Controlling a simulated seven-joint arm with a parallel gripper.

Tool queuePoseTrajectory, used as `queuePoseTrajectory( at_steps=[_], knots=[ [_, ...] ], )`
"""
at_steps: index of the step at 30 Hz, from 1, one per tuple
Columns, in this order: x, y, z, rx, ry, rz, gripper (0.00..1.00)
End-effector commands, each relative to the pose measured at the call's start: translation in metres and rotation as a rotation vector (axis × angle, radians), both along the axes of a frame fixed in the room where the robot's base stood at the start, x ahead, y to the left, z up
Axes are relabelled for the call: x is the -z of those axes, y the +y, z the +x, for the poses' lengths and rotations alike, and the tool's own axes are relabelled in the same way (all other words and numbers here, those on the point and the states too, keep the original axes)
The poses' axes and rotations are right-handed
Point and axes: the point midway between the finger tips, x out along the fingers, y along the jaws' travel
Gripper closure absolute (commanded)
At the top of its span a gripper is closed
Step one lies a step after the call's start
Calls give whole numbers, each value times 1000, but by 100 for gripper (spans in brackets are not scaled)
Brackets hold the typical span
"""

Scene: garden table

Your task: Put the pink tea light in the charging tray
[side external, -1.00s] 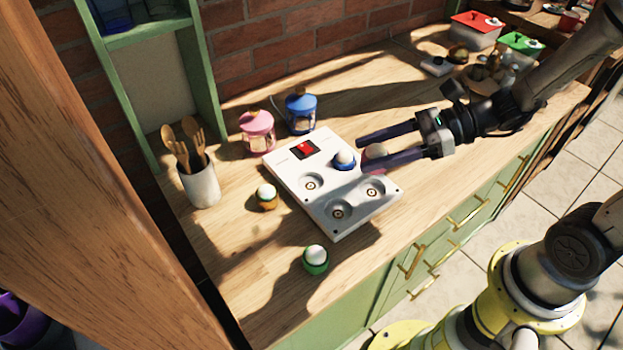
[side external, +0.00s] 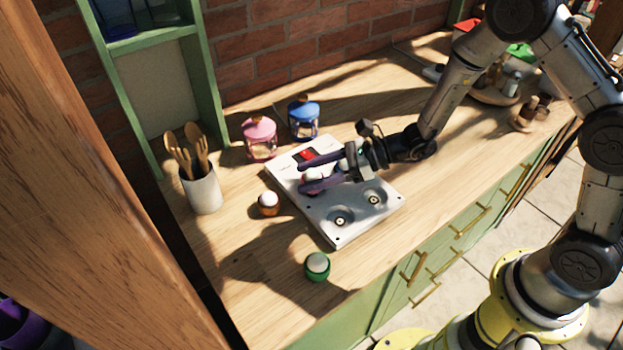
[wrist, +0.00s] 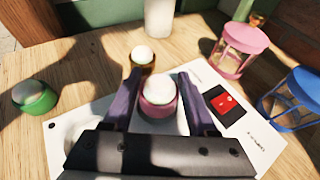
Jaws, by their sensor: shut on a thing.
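The pink tea light (wrist: 158,106), a pink cup with a white top, sits between the fingers of my gripper (wrist: 160,80) in the wrist view. My gripper (side external: 302,176) is shut on it, over the left part of the white charging tray (side external: 325,233) in the side view. The tea light is mostly hidden by the fingers there. It is over or at the left well; I cannot tell whether it touches the tray. Two empty wells show at the tray's front and right.
An orange-brown tea light (side external: 268,204) stands just left of the tray, and a green one (side external: 317,267) in front. Pink (side external: 260,138) and blue (side external: 303,119) lanterns stand behind the tray. A utensil pot (side external: 201,188) is at left. The counter's right middle is clear.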

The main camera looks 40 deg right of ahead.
Motion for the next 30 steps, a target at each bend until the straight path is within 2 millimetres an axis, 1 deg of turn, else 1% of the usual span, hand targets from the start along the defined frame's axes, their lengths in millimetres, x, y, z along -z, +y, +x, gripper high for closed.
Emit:
queuePoseTrajectory(
  at_steps=[1,4,16,17,18,20,21,22,30],
  knots=[
    [8,0,0,2,4,0,96],
    [16,0,0,2,1,2,96],
    [20,-1,0,1,-1,1,96],
    [21,-1,0,1,0,0,40],
    [20,-1,0,1,-1,1,33],
    [20,-1,0,1,0,0,22],
    [20,-1,0,1,-1,1,15],
    [20,-1,0,1,-1,1,12],
    [20,-1,0,1,-1,1,12]
  ],
)
